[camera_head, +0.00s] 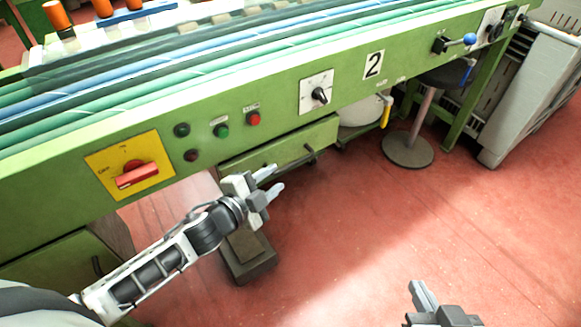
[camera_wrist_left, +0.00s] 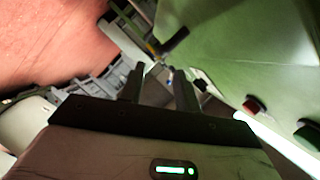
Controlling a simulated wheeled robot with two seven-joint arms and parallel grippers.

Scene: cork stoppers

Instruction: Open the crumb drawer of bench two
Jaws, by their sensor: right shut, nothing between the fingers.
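The bench with the number 2 plate (camera_head: 373,65) has a green drawer (camera_head: 287,143) under its control panel. A dark bar handle (camera_head: 300,159) sits on the drawer front. I cannot tell whether the drawer stands slightly out. My left gripper (camera_head: 274,182) is open and empty, in front of and just below the left part of the drawer, apart from the handle. Its two dark fingers (camera_wrist_left: 160,88) show spread in the left wrist view. A dark bar, perhaps the handle (camera_wrist_left: 174,40), appears beyond them. My right gripper (camera_head: 424,297) is shut and empty at the bottom, far from the drawer.
A red switch on a yellow plate (camera_head: 110,160), several buttons (camera_head: 222,131) and a black knob (camera_head: 320,95) line the panel. A stool (camera_head: 408,148) and a grey cabinet (camera_head: 530,95) stand at right. The red floor (camera_head: 390,215) in front is clear.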

